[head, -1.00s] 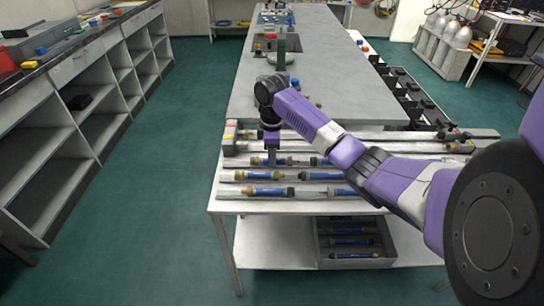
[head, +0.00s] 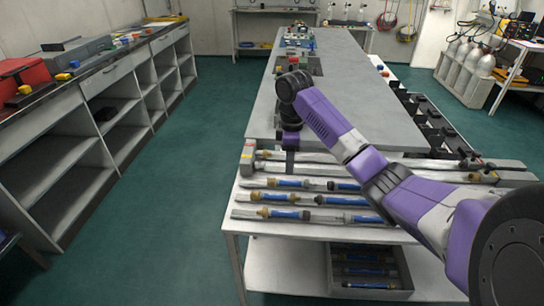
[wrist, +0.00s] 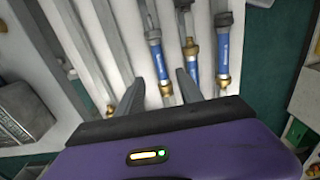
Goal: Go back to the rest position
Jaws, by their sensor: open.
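My gripper (head: 290,163) points down over the near bench (head: 240,231), above the rails that hold blue cylinders with brass ends. In the wrist view the two fingers of my gripper (wrist: 159,82) stand apart. A blue cylinder (wrist: 159,60) shows beyond and between them, and I see no grip on it. More blue cylinders lie to the right (wrist: 222,52). My purple arm reaches in from the lower right and hides part of the rails.
A long grey counter (head: 345,90) runs back behind the bench. A grey crate (head: 335,275) with blue cylinders sits on the lower shelf. White shelving (head: 60,145) stands at the left. Grey gas bottles (head: 465,62) stand at the back right. Green floor (head: 165,220) is clear between.

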